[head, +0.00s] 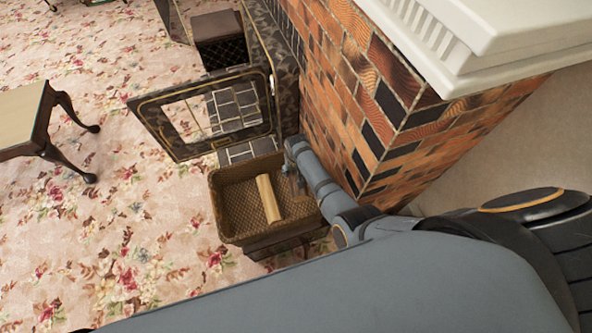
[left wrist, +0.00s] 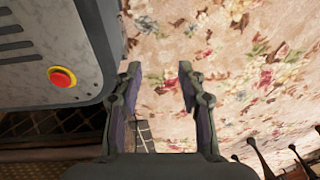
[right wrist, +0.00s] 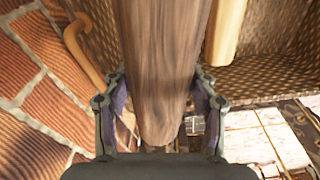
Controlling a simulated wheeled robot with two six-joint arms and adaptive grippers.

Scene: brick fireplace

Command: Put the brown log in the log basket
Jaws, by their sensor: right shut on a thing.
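The brown log (right wrist: 165,70) shows in the right wrist view as a dark wooden piece between the fingers of my right gripper (right wrist: 160,95), which is shut on it. In the head view my right gripper (head: 297,187) is at the right side of the log basket (head: 228,212); the brown log is not clearly visible there. The woven wall of the basket (right wrist: 265,75) shows behind the log in the right wrist view. A pale log (head: 268,198) lies in the basket. My left gripper (left wrist: 158,85) is open and empty, with floral carpet beyond it.
A brick fireplace wall (head: 350,80) stands just right of the basket, below a white mantel (head: 480,40). A fireplace screen or open door (head: 172,142) stands behind the basket. A small table (head: 25,115) is at the left. The carpet (head: 120,230) left of the basket is free.

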